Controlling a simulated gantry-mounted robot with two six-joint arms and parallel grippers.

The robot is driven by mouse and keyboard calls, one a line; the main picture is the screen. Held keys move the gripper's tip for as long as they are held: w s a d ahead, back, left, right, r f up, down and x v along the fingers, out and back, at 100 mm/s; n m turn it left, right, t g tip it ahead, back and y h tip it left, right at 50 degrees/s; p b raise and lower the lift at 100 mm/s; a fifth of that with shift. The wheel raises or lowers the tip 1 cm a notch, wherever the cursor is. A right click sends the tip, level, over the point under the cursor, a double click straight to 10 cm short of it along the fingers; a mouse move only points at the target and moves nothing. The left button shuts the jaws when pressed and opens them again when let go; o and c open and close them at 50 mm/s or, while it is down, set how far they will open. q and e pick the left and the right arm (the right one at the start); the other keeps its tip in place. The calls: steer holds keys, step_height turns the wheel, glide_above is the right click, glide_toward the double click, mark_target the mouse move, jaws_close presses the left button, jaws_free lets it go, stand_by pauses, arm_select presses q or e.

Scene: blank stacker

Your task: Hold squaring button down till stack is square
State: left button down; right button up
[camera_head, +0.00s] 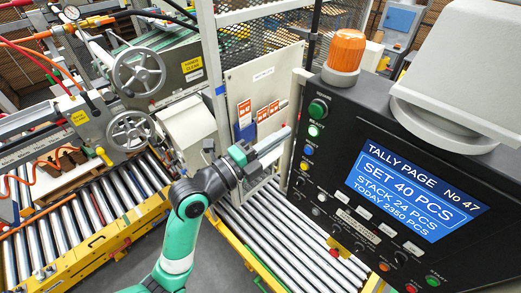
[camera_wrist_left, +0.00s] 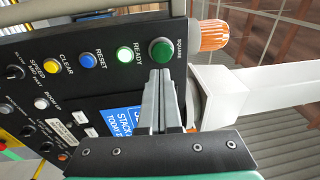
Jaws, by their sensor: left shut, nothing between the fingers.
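The green SQUARE button (camera_head: 317,108) is at the top of the black control panel's left column. It also shows in the left wrist view (camera_wrist_left: 162,50), in front of my fingertips. My left gripper (camera_head: 287,131) is shut and empty at the panel's left edge. In the left wrist view its fingertips (camera_wrist_left: 160,73) reach the button's near edge; I cannot tell whether they touch it. The lit READY button (camera_wrist_left: 129,55) is beside it. The screen (camera_head: 418,190) reads set 40, stack 24. I cannot make out the stack. My right gripper is not in view.
An orange beacon (camera_head: 345,52) and a white housing (camera_head: 455,75) stand above the panel. RESET (camera_wrist_left: 88,60) and CLEAR (camera_wrist_left: 51,65) buttons sit close by in the same row. Roller conveyors (camera_head: 285,235) run below. Machinery with handwheels (camera_head: 139,73) stands at left.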

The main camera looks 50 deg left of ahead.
arm_select(q)
steer(key=s, duration=0.2)
steer(key=s+p, duration=0.1)
steer(key=s, duration=0.2)
steer(key=shift+a+f, duration=0.2)
